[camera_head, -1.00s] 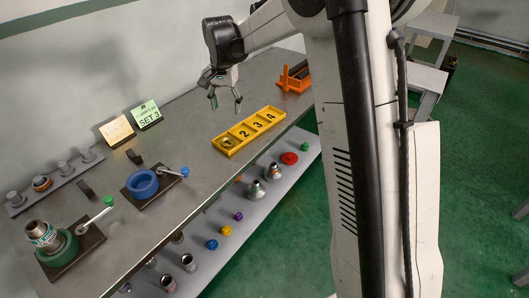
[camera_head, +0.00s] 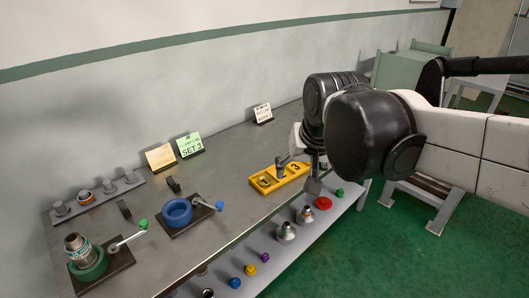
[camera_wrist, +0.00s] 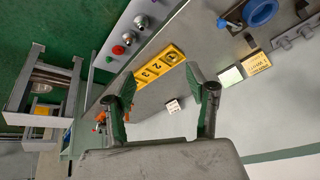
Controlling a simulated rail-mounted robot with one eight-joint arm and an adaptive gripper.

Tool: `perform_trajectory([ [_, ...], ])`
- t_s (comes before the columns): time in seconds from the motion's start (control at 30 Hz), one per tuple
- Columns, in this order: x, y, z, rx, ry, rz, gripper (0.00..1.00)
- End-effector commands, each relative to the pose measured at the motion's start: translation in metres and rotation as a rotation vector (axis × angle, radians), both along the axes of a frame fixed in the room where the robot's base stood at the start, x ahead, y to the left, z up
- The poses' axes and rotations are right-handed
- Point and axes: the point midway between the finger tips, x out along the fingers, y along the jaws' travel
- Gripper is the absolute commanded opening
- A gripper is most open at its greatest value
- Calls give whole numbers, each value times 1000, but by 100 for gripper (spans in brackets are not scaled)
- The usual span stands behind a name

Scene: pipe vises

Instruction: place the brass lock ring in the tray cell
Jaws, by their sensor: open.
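The yellow tray (camera_head: 289,182) with numbered cells lies on the bench; it also shows in the wrist view (camera_wrist: 149,71). My gripper (camera_head: 297,173) is open and empty, above the tray and right of the ring in the head view. Its two fingers (camera_wrist: 162,78) stand wide apart in the wrist view. My gripper hides part of the tray in the head view.
A blue ring vise (camera_head: 178,212) and a green vise (camera_head: 88,262) holding a pipe fitting stand at the left. A peg rack (camera_head: 98,193) carries one coppery ring. Sign cards (camera_head: 189,145) stand at the back. Fittings and coloured caps lie on the lower shelf (camera_head: 268,277).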

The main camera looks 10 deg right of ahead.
Motion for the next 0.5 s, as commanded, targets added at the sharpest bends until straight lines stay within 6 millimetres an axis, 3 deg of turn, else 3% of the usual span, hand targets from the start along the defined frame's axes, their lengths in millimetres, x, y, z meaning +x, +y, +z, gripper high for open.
perform_trajectory([
  [0.03, -16, 0, -4, -10, -18, 19, 52],
  [0.23, -62, 0, -20, -55, -94, 99, 52],
  [0.5, -94, 0, -38, -96, -154, 161, 52],
])
